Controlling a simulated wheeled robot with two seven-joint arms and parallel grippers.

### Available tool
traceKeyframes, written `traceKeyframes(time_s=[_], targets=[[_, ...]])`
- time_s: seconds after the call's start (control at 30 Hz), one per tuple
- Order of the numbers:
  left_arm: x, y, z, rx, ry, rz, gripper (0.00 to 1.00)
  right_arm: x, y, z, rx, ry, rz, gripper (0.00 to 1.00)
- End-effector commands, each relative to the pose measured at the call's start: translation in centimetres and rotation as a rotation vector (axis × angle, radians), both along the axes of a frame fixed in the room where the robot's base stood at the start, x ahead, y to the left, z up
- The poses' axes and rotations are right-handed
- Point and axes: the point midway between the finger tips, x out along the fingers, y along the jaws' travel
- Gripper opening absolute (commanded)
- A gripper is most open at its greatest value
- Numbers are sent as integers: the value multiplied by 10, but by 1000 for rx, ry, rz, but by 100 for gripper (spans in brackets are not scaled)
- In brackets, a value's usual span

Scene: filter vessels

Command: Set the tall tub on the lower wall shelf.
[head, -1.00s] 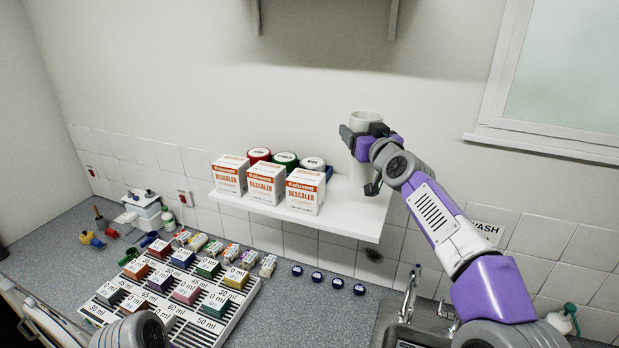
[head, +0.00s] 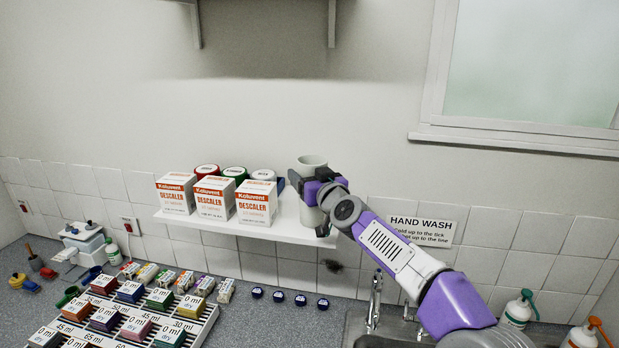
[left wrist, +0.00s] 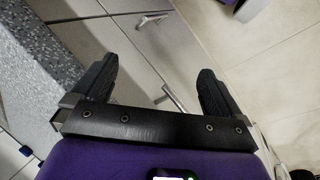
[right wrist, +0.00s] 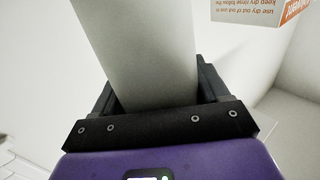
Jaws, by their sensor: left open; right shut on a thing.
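The tall tub (head: 312,212) is a plain pale cylinder, upright at the right end of the lower wall shelf (head: 290,230). My right gripper (head: 316,192) is shut around its side. The tub also fills the middle of the right wrist view (right wrist: 145,50), between the fingers. Its base is at about shelf level; I cannot tell whether it touches the board. My left gripper (left wrist: 155,90) is open and empty, with cupboard fronts and floor beyond it.
White and orange descaler boxes (head: 255,205) and lidded tubs (head: 234,173) behind them stand left of the tall tub. An upper shelf with brackets (head: 331,25) is above. Below are a rack of coloured blocks (head: 210,318), dark blue caps (head: 279,296) and a tap (head: 374,300).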

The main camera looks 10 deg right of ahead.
Motion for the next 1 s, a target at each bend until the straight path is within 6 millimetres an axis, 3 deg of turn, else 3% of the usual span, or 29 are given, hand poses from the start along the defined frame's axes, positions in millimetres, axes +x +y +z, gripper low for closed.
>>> traceKeyframes(time_s=[0.13, 0.17, 0.3, 0.67, 1.0], targets=[[0, 0, -5, 0, 0, 0, 100, 0, 0, -4, 0, -1, -1, 43], [0, 0, -4, 0, 0, 0, 100, 0, 0, -4, 0, 0, 0, 79], [0, 0, -3, 0, 0, 0, 100, 0, 0, -3, 0, 0, 0, 100], [0, 0, 1, 0, 0, 0, 100, -1, -1, 2, 0, -1, -1, 100], [0, 0, -25, 0, 0, 0, 100, -58, -15, -1, -1, -2, -1, 100]])
